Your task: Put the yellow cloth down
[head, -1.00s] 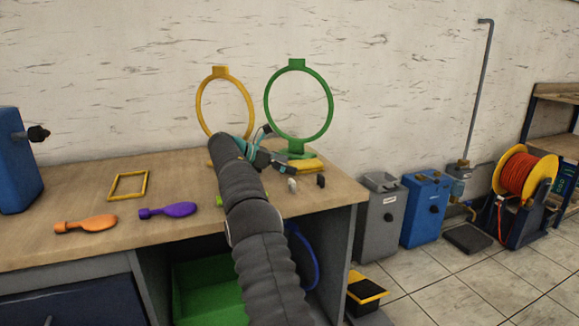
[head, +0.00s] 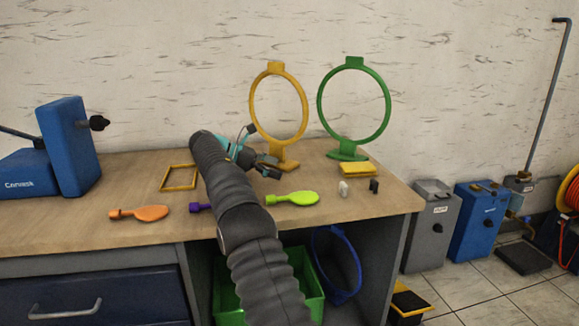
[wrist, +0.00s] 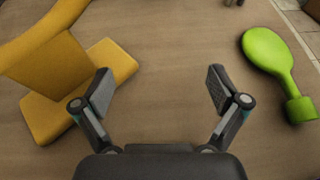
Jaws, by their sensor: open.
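The yellow cloth (head: 358,169) lies as a small folded stack on the table (head: 330,208). It is at the right, just in front of the green ring stand's base (head: 347,155). My gripper (head: 270,168) is left of the cloth and apart from it, by the base of the yellow ring stand (head: 279,100). In the wrist view my gripper (wrist: 160,90) is open, with only bare tabletop between its fingers. The yellow stand's base (wrist: 115,62) is close to its left finger there. The cloth does not show in the wrist view.
My arm partly hides a purple balloon (head: 200,207). A white (head: 343,188) and a black small item (head: 374,186) stand near the cloth. A yellow frame (head: 178,178) lies left.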

